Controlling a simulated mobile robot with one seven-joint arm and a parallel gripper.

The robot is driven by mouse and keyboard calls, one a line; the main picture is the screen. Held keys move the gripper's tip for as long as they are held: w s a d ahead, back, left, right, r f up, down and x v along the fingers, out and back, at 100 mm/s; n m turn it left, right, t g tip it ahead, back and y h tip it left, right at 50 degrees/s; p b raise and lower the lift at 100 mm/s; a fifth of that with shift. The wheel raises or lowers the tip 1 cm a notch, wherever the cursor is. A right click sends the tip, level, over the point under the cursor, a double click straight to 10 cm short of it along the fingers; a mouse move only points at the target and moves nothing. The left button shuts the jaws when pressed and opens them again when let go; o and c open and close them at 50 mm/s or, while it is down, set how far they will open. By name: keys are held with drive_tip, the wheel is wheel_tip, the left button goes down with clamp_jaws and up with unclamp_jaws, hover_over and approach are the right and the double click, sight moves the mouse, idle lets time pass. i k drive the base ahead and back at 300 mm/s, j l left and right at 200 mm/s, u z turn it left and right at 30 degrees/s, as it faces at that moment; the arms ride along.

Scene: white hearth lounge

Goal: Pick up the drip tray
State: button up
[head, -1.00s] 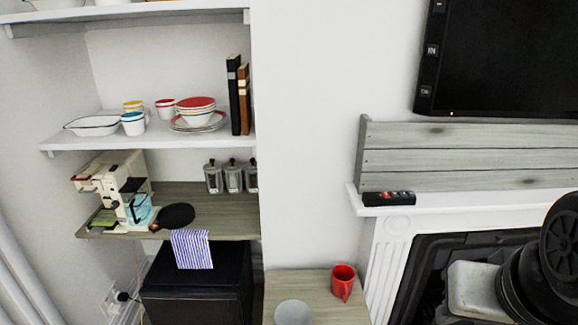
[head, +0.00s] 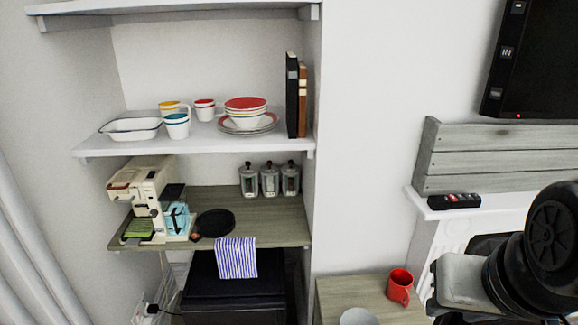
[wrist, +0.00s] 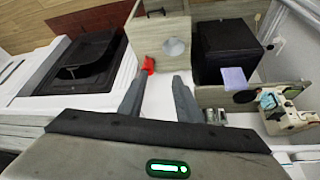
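A cream machine (head: 140,187) stands at the left end of the wooden counter (head: 265,215); it also shows at the right of the wrist view (wrist: 279,120). A flat green-topped piece (head: 138,229) sits low at its front left; it may be the drip tray, but I cannot tell surely. A round black dish or pan (head: 215,222) lies just right of the machine and shows in the wrist view (wrist: 244,97). My gripper (wrist: 158,78) is open and empty, well away from the counter. Its fingers are not visible in the head view.
A striped cloth (head: 236,258) hangs over the counter's front edge above a black box (head: 232,290). Several canisters (head: 270,180) stand behind. A shelf (head: 200,140) with dishes overhangs the counter. A red mug (head: 400,287) stands on the low table (head: 340,290).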

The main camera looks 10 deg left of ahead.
sight(139, 229)
drive_tip(key=j, duration=1.9)
